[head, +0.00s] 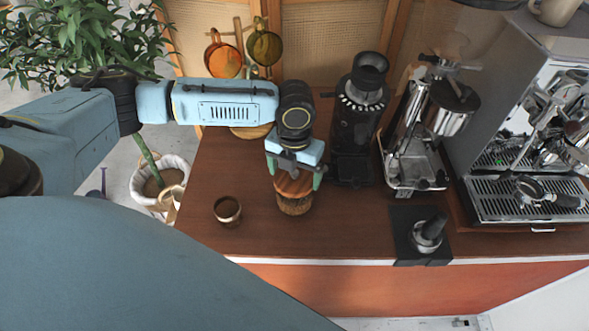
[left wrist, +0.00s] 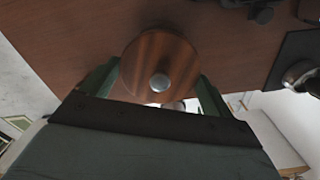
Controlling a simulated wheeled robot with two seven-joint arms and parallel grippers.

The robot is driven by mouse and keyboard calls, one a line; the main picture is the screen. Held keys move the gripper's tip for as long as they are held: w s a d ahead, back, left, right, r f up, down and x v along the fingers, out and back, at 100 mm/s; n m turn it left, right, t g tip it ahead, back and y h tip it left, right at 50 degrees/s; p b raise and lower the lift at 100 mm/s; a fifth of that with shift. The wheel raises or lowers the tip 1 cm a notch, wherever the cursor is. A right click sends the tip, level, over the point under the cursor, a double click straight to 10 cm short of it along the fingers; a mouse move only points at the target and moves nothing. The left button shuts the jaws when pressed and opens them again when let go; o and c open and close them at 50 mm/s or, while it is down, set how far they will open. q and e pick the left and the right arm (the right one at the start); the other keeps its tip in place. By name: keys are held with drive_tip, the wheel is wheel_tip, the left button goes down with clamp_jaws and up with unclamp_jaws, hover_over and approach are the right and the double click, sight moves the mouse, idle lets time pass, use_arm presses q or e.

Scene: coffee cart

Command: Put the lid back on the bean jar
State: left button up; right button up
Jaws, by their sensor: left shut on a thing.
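The bean jar (head: 295,206) stands on the brown counter, its dark brown contents showing through the side. The round wooden lid (head: 291,184) is at the jar's mouth; whether it rests on the rim or sits just above it I cannot tell. My left gripper (head: 296,174) points down over the jar and is shut on the lid, one finger on each side. In the left wrist view the lid (left wrist: 160,52) shows its wood grain and a round metal knob (left wrist: 160,82) between the green fingers; the jar is hidden beneath it. My right gripper is not in view.
A small brown cup (head: 228,210) stands left of the jar. A black grinder (head: 355,125) stands behind it to the right, beside another machine (head: 415,140) and the espresso machine (head: 530,150). A tamper (head: 430,232) sits on a black mat (head: 405,222) near the front edge.

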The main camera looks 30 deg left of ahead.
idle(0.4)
use_arm(q)
drive_tip(key=o, duration=0.8)
drive_tip(key=shift+c, duration=0.2)
drive_tip(key=shift+r+p, duration=3.55)
drive_tip(key=shift+p, duration=0.4)
clamp_jaws()
